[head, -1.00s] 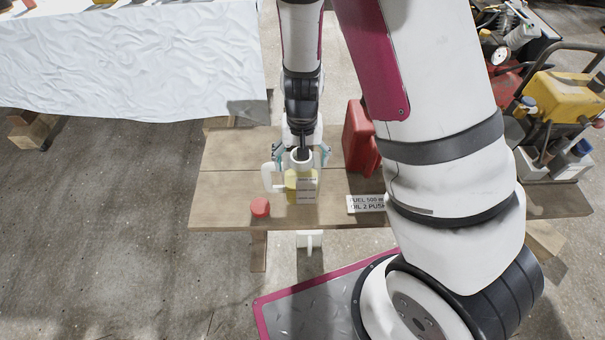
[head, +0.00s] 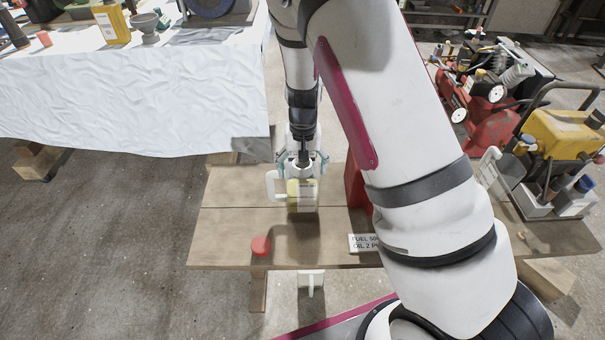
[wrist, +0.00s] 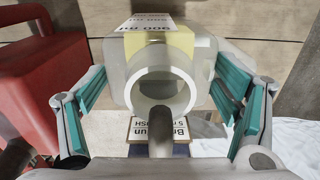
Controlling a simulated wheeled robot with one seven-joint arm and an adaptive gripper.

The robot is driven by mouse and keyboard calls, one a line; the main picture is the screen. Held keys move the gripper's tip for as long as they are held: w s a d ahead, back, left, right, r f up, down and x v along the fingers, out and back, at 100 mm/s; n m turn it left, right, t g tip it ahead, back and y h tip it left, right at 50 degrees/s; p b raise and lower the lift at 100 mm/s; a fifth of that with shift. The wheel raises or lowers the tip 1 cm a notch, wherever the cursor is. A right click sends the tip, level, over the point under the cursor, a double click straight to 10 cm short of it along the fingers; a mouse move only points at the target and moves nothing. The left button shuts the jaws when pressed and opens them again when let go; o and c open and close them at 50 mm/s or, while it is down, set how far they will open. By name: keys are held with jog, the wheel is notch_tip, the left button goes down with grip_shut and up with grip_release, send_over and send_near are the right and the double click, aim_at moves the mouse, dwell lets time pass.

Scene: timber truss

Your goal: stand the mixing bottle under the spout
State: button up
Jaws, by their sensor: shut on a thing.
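The mixing bottle (head: 303,196) is translucent white with yellow liquid, a printed label and a side handle at left. My gripper (head: 302,165) is shut on it from the far side, and the bottle appears held above the wooden bench, with a dark shadow in front of it. In the wrist view the bottle (wrist: 160,60) shows its open round mouth between my two teal-padded fingers (wrist: 162,100). I cannot make out the spout in either view.
A red cap (head: 261,245) lies on the bench (head: 225,235) at front left. A lettered sign (head: 364,243) and a red can (head: 355,188), partly hidden by my arm, are at right. A white-covered table (head: 130,100) stands behind left. Yellow machinery (head: 570,140) is at far right.

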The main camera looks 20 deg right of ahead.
jog(key=shift+w+f, duration=0.1)
jog(key=shift+f, duration=0.6)
jog(key=shift+f+b, duration=0.45)
jog(key=shift+f, duration=0.2)
